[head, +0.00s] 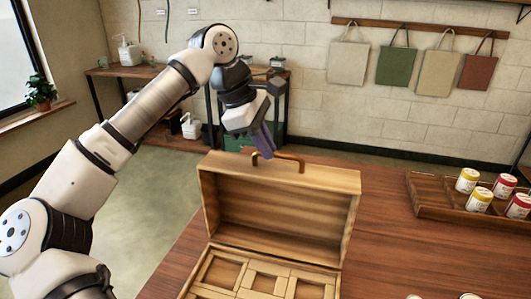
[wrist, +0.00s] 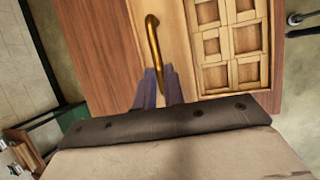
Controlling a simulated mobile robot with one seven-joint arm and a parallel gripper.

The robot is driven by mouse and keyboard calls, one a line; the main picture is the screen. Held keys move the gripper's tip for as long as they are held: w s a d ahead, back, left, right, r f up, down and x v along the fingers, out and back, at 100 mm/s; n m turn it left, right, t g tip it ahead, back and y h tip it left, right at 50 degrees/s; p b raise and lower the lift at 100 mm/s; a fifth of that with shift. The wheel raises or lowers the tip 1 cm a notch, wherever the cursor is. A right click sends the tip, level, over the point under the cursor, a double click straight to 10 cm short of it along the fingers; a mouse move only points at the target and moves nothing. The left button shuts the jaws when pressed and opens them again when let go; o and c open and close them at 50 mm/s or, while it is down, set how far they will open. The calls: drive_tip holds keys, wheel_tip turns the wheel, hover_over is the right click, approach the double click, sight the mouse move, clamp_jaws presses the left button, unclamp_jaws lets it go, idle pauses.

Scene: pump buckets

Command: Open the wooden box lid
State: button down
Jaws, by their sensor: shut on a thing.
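The wooden box (head: 212,254) stands on the table with its lid (head: 290,178) raised, roughly upright at the back. Its inside shows several wooden compartments, also visible in the wrist view (wrist: 230,43). A brass handle (head: 290,157) is fixed to the lid's top side; it also shows in the wrist view (wrist: 154,42). My gripper (head: 265,150) comes down from behind the lid, with its purple-grey fingers (wrist: 160,82) shut on one end of the handle. The exact contact is partly hidden by the fingers.
A wooden tray (head: 430,197) with several yellow and red cans is at the right. A shelf bench (head: 130,72) stands by the back wall. Bare floor lies left of the table.

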sight(263, 176)
drive_tip(key=shift+s+a+f+t+b, duration=0.1)
drive_tip(key=shift+s+t+b, duration=0.1)
drive_tip(key=shift+s+b, duration=0.3)
drive_tip(key=shift+s+a+f+t+b, duration=0.1)
drive_tip(key=shift+s+t+b, duration=0.15)
drive_tip(key=shift+s, duration=0.3)
drive_tip(key=shift+s+a+r, duration=0.1)
drive_tip(key=shift+s+r, duration=0.15)
drive_tip(key=shift+s, duration=0.2)
drive_tip(key=c, duration=1.5)
unclamp_jaws()
drive_tip(key=shift+r, duration=0.1)
drive_tip(key=v, duration=1.3)
drive_tip(key=shift+s+a+r, duration=0.15)
drive_tip(key=shift+a+r, duration=0.1)
drive_tip(key=shift+a, duration=0.05)
